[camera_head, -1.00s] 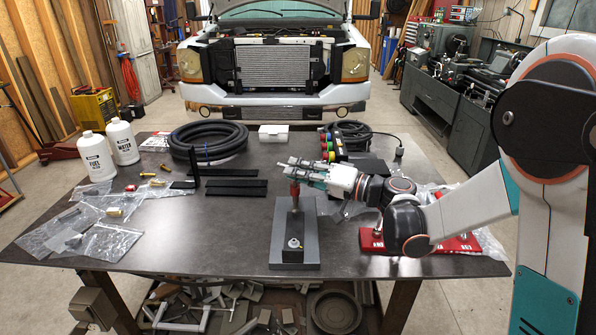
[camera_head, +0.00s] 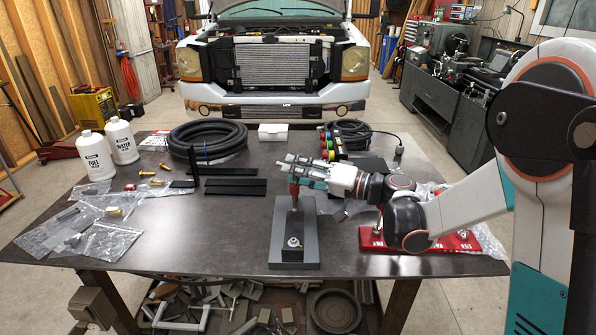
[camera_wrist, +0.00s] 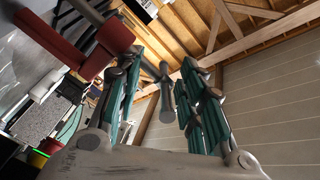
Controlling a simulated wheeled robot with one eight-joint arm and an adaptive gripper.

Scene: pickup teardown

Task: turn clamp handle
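The clamp stands on a dark grey plate (camera_head: 309,257) at the front middle of the table. Its red handle (camera_head: 294,190) is roughly upright, above a silver bolt (camera_head: 294,243). My gripper (camera_head: 300,164) is at the top of the handle, fingers pointing left. In the wrist view the two teal fingers (camera_wrist: 158,105) are spread apart. A grey rod-like part (camera_wrist: 166,95) shows between them; I cannot tell what it is. Red parts (camera_wrist: 62,47), probably of the clamp, lie outside the left finger in that view. Whether a finger touches the handle is unclear.
A red base (camera_head: 372,239) lies on the table under my forearm. Black bars (camera_head: 235,187), a coiled hose (camera_head: 208,140) and coloured buttons (camera_head: 325,146) are behind the clamp. Bags (camera_head: 104,241) and bottles (camera_head: 96,157) are at left.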

